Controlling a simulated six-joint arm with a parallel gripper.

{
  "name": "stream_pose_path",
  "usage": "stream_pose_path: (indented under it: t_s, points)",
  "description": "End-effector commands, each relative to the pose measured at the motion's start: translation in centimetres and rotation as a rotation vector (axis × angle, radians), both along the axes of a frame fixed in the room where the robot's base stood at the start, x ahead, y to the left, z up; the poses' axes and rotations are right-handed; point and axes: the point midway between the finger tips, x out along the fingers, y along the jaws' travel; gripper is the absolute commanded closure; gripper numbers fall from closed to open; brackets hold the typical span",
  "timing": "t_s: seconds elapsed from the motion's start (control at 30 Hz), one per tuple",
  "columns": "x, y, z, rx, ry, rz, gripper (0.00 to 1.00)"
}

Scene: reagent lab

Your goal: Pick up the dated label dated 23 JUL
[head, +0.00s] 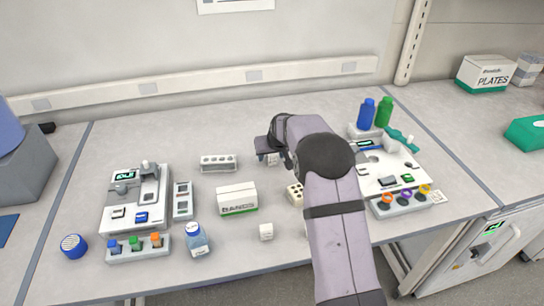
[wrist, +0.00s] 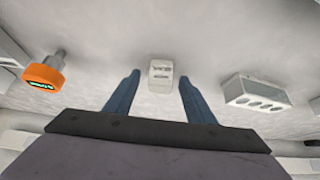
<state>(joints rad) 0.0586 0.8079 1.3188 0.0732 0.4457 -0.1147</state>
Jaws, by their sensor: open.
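A small white block-like label (wrist: 161,73) with dark print lies on the bench ahead of my gripper (wrist: 160,77) in the wrist view. It appears between the two blue fingertips, apart from both. The print is too small to read the date. My fingers are open and empty. In the head view a white piece (head: 273,160) shows just below my gripper, partly hidden by the arm. Another small white block (head: 266,231) stands nearer the front, and a flat white square (head: 437,196) lies at the right; their print is unreadable.
A white rack with holes (head: 218,162) stands left of my gripper and also shows in the wrist view (wrist: 256,94). An orange-headed tool (wrist: 44,78) lies at the wrist view's left.

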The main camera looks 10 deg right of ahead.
Motion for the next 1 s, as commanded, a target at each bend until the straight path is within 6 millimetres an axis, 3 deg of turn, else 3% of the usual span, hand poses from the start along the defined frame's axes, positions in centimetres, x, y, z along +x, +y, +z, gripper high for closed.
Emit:
stream_pose_path:
  t_s: [0.2, 0.4, 0.77, 1.0]
  points:
    - [0.0, 0.0, -0.1, 0.0, 0.0, 0.0, 0.5]
    - [0.0, 0.0, 0.0, 0.0, 0.0, 0.0, 0.94]
    - [0.0, 0.0, 0.2, 0.0, -0.001, 0.0, 0.94]
    - [0.1, 0.0, 2.7, -0.002, -0.005, 0.001, 0.94]
